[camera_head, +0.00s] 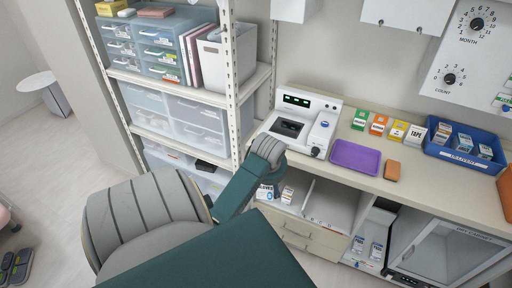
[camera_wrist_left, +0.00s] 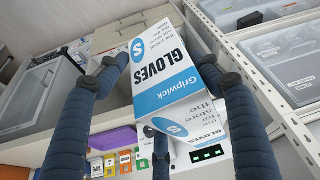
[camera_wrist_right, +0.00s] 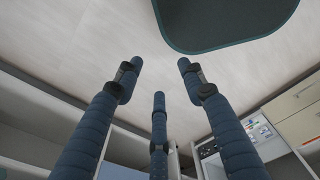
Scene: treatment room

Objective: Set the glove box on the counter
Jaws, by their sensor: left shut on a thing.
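The glove box (camera_wrist_left: 165,65) is white and blue with "GLOVES" and an "S" on it. It fills the middle of the left wrist view. My left gripper (camera_wrist_left: 164,60) is shut on it, fingers along its sides. In the head view a small white and blue box face with glove lettering (camera_head: 265,192) shows beside my arm, below the counter edge; the arm hides my left gripper there. The counter (camera_head: 425,187) is beige and runs along the wall. My right gripper (camera_wrist_right: 160,67) is open and empty, with floor behind it.
On the counter are a white device (camera_head: 297,122), a purple tray (camera_head: 355,157), several coloured small boxes (camera_head: 379,124), an orange-brown block (camera_head: 392,170) and a blue delivery bin (camera_head: 462,163). A drawer shelf (camera_head: 180,55) stands left. Bare counter shows along the front edge.

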